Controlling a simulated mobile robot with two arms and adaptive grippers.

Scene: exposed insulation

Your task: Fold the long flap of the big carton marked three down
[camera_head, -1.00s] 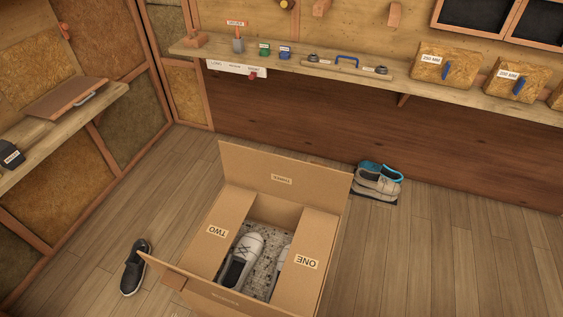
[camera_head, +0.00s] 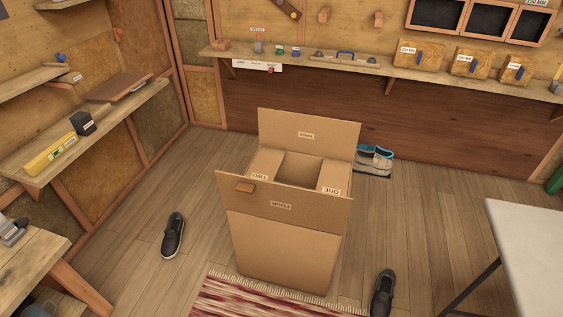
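The big carton (camera_head: 285,250) stands on the wood floor in the middle of the head view. Its long back flap (camera_head: 333,140) stands up, leaning slightly back, with a small label that seems to read THREE. The side flaps marked TWO (camera_head: 262,163) and ONE (camera_head: 334,178) lie inward over the opening, with a gap between them. The long front flap (camera_head: 318,207) is raised and tilted toward the viewer, with another small label I cannot read surely. The carton's contents are hidden. Neither of my grippers is in view.
A dark shoe (camera_head: 173,236) lies left of the carton and another (camera_head: 382,293) at front right. Grey and blue shoes (camera_head: 374,160) stand behind right. A striped rug (camera_head: 250,299) lies in front. A white table (camera_head: 530,250) is at right, a workbench (camera_head: 32,258) at left.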

